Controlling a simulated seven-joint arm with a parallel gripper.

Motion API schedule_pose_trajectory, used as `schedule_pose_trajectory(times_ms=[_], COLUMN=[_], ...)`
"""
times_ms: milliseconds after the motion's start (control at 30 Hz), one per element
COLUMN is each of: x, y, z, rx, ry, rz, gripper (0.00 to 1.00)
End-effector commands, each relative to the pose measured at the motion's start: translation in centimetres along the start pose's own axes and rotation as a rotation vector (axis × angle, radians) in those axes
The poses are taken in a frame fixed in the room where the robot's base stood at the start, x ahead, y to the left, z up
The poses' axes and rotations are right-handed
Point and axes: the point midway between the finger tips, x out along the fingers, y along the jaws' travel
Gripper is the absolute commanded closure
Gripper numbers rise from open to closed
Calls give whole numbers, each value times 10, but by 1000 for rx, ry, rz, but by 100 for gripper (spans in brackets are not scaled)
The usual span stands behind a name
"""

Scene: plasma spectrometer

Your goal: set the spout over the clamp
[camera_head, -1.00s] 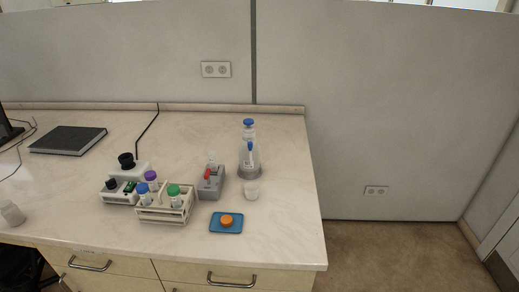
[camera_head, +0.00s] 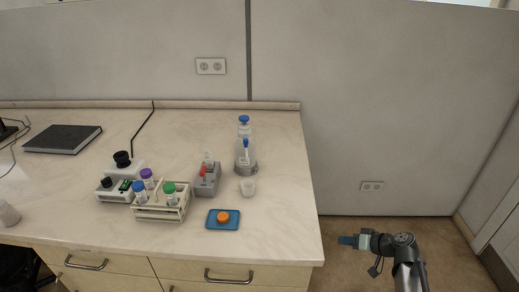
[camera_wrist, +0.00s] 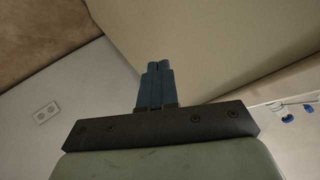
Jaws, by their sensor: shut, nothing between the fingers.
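A grey block with a red lever (camera_head: 203,172), possibly the clamp, stands on the bench left of a clear bottle. The clear bottle (camera_head: 244,153) stands in a grey round base, with a blue upright part at its front and a blue cap behind; I cannot tell which part is the spout. My gripper (camera_head: 343,240) is off the bench's right front corner, well apart from these things. In the wrist view its blue fingers (camera_wrist: 156,66) are together and hold nothing.
A blue tray (camera_head: 236,225) with an orange cap lies near the front edge. A black book (camera_head: 62,139) lies at the back left.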

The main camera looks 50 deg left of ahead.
Motion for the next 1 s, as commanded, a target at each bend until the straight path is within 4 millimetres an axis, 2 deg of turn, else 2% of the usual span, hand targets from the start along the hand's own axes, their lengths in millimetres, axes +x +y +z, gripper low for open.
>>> schedule_pose_trajectory(times_ms=[33,100,200,400,600,733,833,1000], x=[2,2,0,-4,-12,-20,-26,-29], y=[-16,-36,-64,-116,-210,-264,-293,-314], z=[-24,-50,-82,-133,-161,-176,-184,-190], rx=[-42,-94,-155,-262,-485,-616,-685,-736], ry=[30,69,119,205,350,447,506,549], rz=[-24,-56,-97,-168,-236,-270,-285,-293], gripper=[100,100,100,100,100,100,100,100])
